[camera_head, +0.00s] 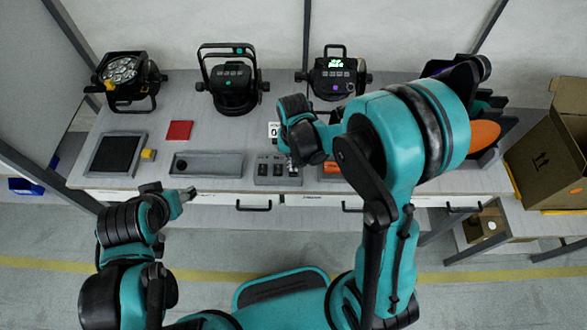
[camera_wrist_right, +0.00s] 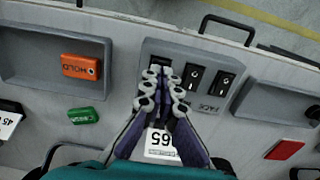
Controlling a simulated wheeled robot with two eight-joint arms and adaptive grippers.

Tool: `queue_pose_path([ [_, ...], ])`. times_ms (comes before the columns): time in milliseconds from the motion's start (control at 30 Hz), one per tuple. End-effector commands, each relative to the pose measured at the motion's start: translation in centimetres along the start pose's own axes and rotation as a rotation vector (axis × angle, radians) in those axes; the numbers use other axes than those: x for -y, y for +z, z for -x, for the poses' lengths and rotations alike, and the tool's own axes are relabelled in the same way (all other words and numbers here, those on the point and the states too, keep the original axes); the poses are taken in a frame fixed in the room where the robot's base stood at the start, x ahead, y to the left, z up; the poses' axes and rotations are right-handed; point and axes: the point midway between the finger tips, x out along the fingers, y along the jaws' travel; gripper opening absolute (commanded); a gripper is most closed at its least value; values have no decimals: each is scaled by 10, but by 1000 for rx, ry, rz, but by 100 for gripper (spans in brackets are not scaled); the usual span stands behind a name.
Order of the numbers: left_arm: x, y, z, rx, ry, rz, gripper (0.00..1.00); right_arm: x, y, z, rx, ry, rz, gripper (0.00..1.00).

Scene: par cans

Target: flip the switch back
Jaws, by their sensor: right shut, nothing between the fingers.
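A grey switch box (camera_head: 277,171) with a row of black rocker switches sits near the table's front edge. In the right wrist view the box (camera_wrist_right: 207,106) shows two rockers clearly, the middle one (camera_wrist_right: 195,77) and the one at the right end (camera_wrist_right: 223,84). My right gripper (camera_wrist_right: 161,84) is shut and empty, its fingertips over the left end of the box. They partly hide the rocker there, and I cannot tell whether they touch it. In the head view my right gripper (camera_head: 293,163) is at the box's right end. My left gripper (camera_head: 188,195) is low in front of the table; its jaws are unclear.
Left of the box are a grey tray (camera_head: 207,174), a red block (camera_head: 179,130) and a dark pad (camera_head: 115,154). An orange HOLD block (camera_wrist_right: 80,67) and green block (camera_wrist_right: 83,115) lie close by. Stage lamps (camera_head: 232,84) stand behind. A cardboard box (camera_head: 545,160) is right.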

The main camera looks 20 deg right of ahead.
Motion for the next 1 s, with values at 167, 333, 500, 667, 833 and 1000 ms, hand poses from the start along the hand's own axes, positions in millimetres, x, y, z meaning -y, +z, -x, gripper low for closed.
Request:
queue_pose_path([
  [167, 0, 0, 0, 0, 0, 0, 54, 0, 0, 0, 0, 0, 0, 0],
  [333, 0, 1, -2, 0, 0, 0, 54, 0, 0, -2, 0, 0, 0, 0],
  [500, 0, 2, -4, 0, 0, 0, 54, 0, 0, -5, 0, 0, 0, 0],
  [667, 0, 4, -5, 0, 0, 0, 54, 0, 0, -7, 0, 0, 0, 0],
  [833, 0, 5, -7, 0, 0, 0, 54, 0, 0, -10, 0, 0, 0, 0],
  [1000, 0, 6, -9, 0, 0, 0, 54, 0, 0, -12, 0, 0, 0, 0],
])
